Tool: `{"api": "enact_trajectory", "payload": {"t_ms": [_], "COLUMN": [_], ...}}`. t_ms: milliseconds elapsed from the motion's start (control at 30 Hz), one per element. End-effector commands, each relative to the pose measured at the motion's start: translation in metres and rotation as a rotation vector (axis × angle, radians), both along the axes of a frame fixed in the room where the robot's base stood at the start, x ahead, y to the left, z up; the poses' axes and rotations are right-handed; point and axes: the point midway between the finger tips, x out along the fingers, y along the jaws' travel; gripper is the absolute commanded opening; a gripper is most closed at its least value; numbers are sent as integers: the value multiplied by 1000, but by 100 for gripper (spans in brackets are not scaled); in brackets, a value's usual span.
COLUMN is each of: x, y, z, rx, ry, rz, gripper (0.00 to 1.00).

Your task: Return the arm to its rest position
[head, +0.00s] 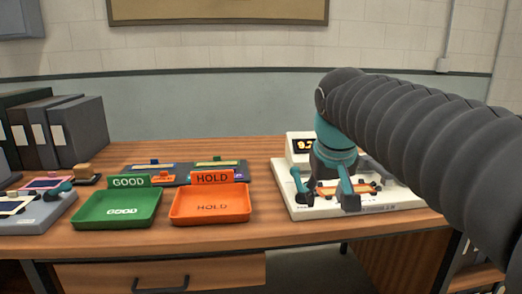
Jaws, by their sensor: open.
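My gripper (328,190) hangs from my dark ribbed arm at the right of the head view, pointing down. Its two teal fingers are spread apart in front of a white device (403,197) with a small lit display (305,144). A small orange-framed piece (362,189) lies on the device, behind and between the fingers. The fingers partly cover it, and I see nothing held between them. I cannot tell whether the fingertips touch the device.
A green GOOD tray (93,212) and an orange HOLD tray (183,209) stand empty at the table's front. Behind them is a dark rack (232,174) with coloured pieces. Dark binders (80,132) stand back left. A grey-blue device (50,214) sits at the left edge.

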Motion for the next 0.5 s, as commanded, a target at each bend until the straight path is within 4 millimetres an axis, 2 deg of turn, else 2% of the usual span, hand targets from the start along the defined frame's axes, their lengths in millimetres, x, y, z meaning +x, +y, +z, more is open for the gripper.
{"api": "enact_trajectory", "payload": {"t_ms": [33,167,300,500], "x": [-19,-62,-106,-153], "y": [-6,-15,-22,-26], "z": [-11,-45,-88,-142], "rx": [9,35,62,91], "ry": [-5,-17,-32,-50], "rz": [-6,-16,-32,-53], "gripper": [50,50,50,50]}}
